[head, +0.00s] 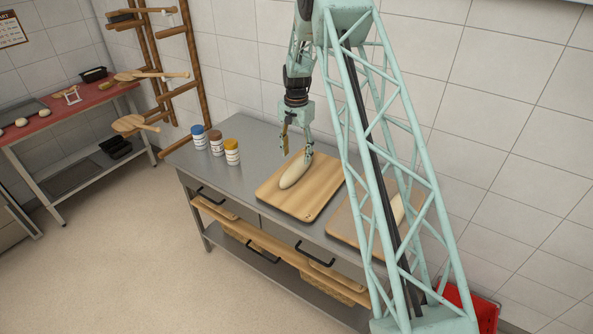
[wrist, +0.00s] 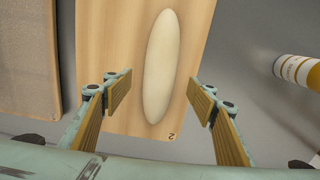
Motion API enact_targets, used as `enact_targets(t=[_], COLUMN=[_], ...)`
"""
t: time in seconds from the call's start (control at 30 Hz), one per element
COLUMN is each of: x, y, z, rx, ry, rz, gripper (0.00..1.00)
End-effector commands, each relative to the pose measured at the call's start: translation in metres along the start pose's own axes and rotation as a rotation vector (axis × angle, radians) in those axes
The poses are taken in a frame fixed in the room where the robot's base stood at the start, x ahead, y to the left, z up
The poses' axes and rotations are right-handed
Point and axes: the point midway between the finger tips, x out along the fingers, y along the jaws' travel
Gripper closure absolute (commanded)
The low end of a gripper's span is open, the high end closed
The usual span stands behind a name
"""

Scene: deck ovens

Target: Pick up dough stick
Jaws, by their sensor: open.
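A pale, smooth dough stick (head: 296,170) with tapered ends lies on a wooden board (head: 312,205) on the steel table. In the wrist view the dough stick (wrist: 161,66) runs lengthwise away from my gripper on the board (wrist: 95,40), near a small mark "2". My gripper (head: 296,152) hangs above the board at the far end of the dough stick. In the wrist view my gripper (wrist: 160,98) is open and empty, with one finger on each side of the near half of the stick. I cannot tell the exact height of the fingertips above the board.
Three jars with blue, brown and yellow (head: 232,151) lids stand on the steel table (head: 242,190) left of the board. A second wooden board (head: 350,226) lies to the right, partly behind my arm, with another pale piece (head: 398,208) on it. A wooden rack (head: 187,60) stands behind, left.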

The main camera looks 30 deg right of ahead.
Motion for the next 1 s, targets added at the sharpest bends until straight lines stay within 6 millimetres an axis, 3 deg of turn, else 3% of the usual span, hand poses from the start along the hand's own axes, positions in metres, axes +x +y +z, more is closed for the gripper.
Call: enact_targets(t=[0.2,0.77,1.0], x=[0.018,0.023,0.04], y=[0.0,0.0,0.0], z=[0.0,0.0,-0.001], rx=[0.0,0.0,0.0], ry=[-0.001,0.0,-0.001], rz=[0.0,0.0,0.001], gripper=[0.48,0.48,0.48])
